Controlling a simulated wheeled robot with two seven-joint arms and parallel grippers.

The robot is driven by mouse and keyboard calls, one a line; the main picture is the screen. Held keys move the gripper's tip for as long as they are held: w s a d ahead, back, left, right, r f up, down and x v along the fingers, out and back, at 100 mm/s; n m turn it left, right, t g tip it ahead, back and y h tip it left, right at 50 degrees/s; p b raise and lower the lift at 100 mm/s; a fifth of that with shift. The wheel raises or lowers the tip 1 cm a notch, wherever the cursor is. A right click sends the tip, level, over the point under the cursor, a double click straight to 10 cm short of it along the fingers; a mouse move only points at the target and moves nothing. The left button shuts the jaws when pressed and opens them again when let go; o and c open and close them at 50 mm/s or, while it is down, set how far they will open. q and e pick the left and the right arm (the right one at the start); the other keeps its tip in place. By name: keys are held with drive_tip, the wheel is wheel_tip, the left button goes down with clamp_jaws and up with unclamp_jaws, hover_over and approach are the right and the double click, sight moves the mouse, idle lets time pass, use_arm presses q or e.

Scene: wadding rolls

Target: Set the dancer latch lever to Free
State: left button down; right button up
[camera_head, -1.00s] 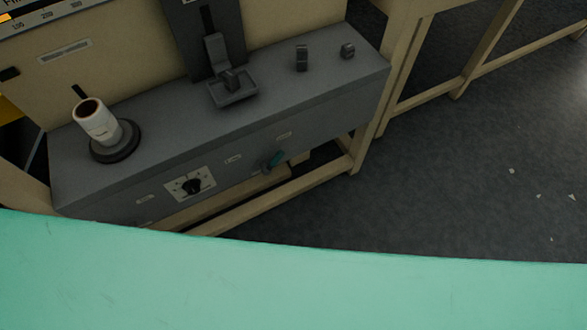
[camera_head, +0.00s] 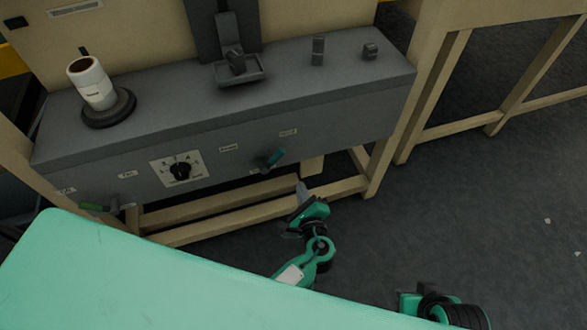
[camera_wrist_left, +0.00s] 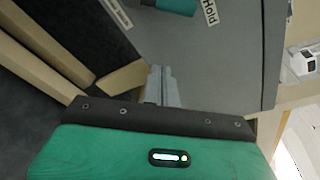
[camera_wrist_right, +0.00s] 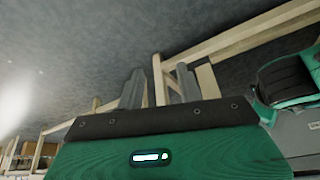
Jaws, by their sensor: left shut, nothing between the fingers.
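In the left wrist view the teal handle (camera_wrist_left: 178,5) lies at the top edge beside a label reading Hold (camera_wrist_left: 209,11); the rest of the lever is cut off. My left gripper (camera_head: 302,188) is below and right of the lever, apart from it. Its fingers (camera_wrist_left: 163,82) are together and empty. My right gripper shows in its own wrist view, its fingers (camera_wrist_right: 160,85) apart with nothing between them.
The grey cabinet (camera_head: 340,70) carries a white roll (camera_head: 91,82) on a round base, a rotary dial (camera_head: 180,170) and small blocks on top. Another green handle (camera_head: 93,206) is at lower left. Beige frame bars (camera_head: 240,205) run below the panel. Open floor (camera_head: 490,200) lies right.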

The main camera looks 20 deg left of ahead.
use_arm(q)
drive_tip(key=shift+w+d+r, duration=0.1)
drive_tip(key=shift+d+r, duration=0.1)
drive_tip(key=shift+r, duration=0.45)
use_arm(e)
drive_tip(key=shift+s+d+r, duration=0.2)
drive_tip(key=shift+r, duration=0.3)
